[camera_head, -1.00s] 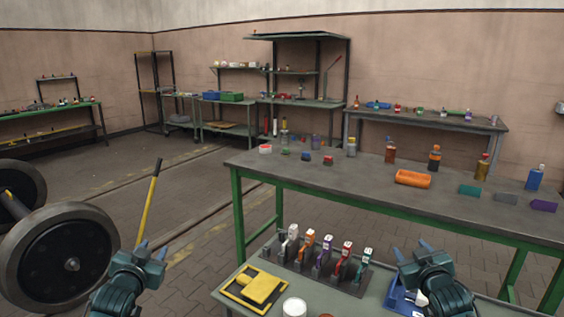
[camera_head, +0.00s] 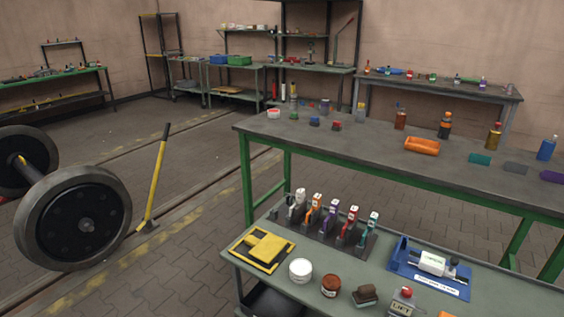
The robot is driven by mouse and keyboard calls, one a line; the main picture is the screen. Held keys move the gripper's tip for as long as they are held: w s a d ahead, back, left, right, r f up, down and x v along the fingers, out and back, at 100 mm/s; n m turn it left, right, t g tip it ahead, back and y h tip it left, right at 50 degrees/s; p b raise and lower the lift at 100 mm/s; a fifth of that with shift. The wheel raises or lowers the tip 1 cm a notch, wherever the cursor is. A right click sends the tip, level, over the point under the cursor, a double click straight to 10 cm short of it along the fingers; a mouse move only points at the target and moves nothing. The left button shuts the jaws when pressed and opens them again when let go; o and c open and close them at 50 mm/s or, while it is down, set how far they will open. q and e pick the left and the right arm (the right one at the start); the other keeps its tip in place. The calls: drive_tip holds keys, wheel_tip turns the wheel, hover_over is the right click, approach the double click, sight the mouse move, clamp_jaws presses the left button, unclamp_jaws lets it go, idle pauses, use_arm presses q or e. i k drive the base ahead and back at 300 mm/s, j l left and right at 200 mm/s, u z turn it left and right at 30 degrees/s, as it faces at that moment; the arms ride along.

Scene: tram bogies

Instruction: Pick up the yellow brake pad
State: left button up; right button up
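A flat yellow piece (camera_head: 266,247) lies on a black mat with a yellow border (camera_head: 247,257), at the left end of the near green cart top (camera_head: 318,257). It is the only yellow pad-like thing I can make out, but I cannot tell for certain that it is the brake pad. Neither of my grippers shows in the head view now, and nothing of mine covers the yellow piece.
A rack of several coloured-handled tools (camera_head: 325,232) stands behind the yellow piece. A white jar (camera_head: 300,270), a brown jar (camera_head: 331,285) and a blue tray (camera_head: 405,265) sit to its right. A long workbench (camera_head: 375,150) stands behind; a wheelset (camera_head: 85,222) is at left.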

sight(267, 249)
drive_tip(key=i+j+z, duration=0.1)
drive_tip(key=z, duration=0.3)
drive_tip(key=j+z, duration=0.25)
drive_tip(key=z, duration=0.15)
drive_tip(key=i+j+z, duration=0.1)
drive_tip(key=j+z, duration=0.15)
drive_tip(key=z, duration=0.15)
drive_tip(key=j+z, duration=0.3)
drive_tip(key=j, duration=0.75)
drive_tip(key=i+j, duration=0.45)
drive_tip(key=j, duration=0.2)
